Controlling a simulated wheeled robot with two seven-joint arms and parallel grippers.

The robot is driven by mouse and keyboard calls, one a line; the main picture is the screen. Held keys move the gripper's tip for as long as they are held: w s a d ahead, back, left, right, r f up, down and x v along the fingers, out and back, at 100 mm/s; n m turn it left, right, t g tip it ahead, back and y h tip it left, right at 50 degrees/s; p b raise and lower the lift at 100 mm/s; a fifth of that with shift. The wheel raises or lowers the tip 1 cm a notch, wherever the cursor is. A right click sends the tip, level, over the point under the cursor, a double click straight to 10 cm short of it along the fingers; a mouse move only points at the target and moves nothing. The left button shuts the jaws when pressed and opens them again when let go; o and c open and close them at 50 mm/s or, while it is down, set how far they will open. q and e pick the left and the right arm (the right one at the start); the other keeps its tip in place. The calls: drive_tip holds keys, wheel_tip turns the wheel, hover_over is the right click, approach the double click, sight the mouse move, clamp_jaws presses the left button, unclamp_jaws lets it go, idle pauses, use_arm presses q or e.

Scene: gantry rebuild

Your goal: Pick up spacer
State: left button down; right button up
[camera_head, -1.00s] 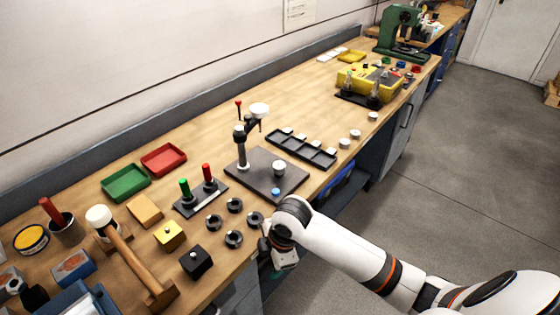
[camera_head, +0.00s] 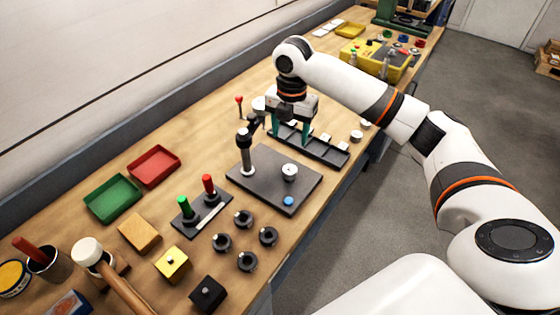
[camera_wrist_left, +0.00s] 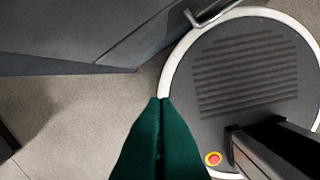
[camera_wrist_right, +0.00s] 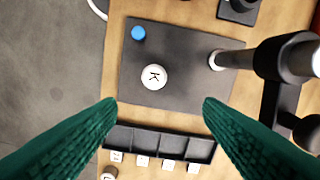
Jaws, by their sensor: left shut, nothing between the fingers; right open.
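No part is clearly marked as the spacer. Several dark rings (camera_head: 243,219) lie loose on the bench in front of the grey plate (camera_head: 265,197). A white round piece (camera_head: 290,171) stands on the plate; in the right wrist view it bears a K (camera_wrist_right: 154,77). My right gripper (camera_head: 291,134) is open and empty, pointing down above the far part of the black compartment tray (camera_head: 327,155). In the right wrist view the tray (camera_wrist_right: 160,128) lies between and below the fingers. My left gripper (camera_wrist_left: 160,101) is shut and empty over the floor, outside the head view.
A post with an arm (camera_head: 245,152) stands on the plate, beside my right gripper. A stand with red and green handles (camera_head: 201,212), a yellow block (camera_head: 172,264), a black block (camera_head: 207,294) and red (camera_head: 153,166) and green (camera_head: 112,197) trays occupy the bench.

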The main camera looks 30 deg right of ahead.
sight(290, 169)
drive_tip(key=f, duration=0.1)
drive_tip(key=s+f+p, duration=0.1)
drive_tip(key=f, duration=0.2)
drive_tip(key=shift+s, duration=0.35)
drive_tip(key=shift+w+f+p, duration=0.3)
drive_tip(key=shift+f+p, duration=0.1)
drive_tip(key=shift+f, duration=0.8)
drive_tip(key=f, duration=0.1)
drive_tip(key=f+p, duration=0.2)
drive_tip(key=shift+s+a+f, duration=0.25)
drive_tip(key=shift+a, duration=0.05)
drive_tip(key=shift+f, duration=0.35)
use_arm(q)
drive_tip(key=r, duration=0.1)
drive_tip(key=s+r, duration=0.1)
drive_tip(key=r, duration=0.2)
drive_tip(key=shift+s, duration=0.4)
use_arm(e)
drive_tip(key=shift+w+f, duration=0.1)
drive_tip(key=shift+f, duration=0.15)
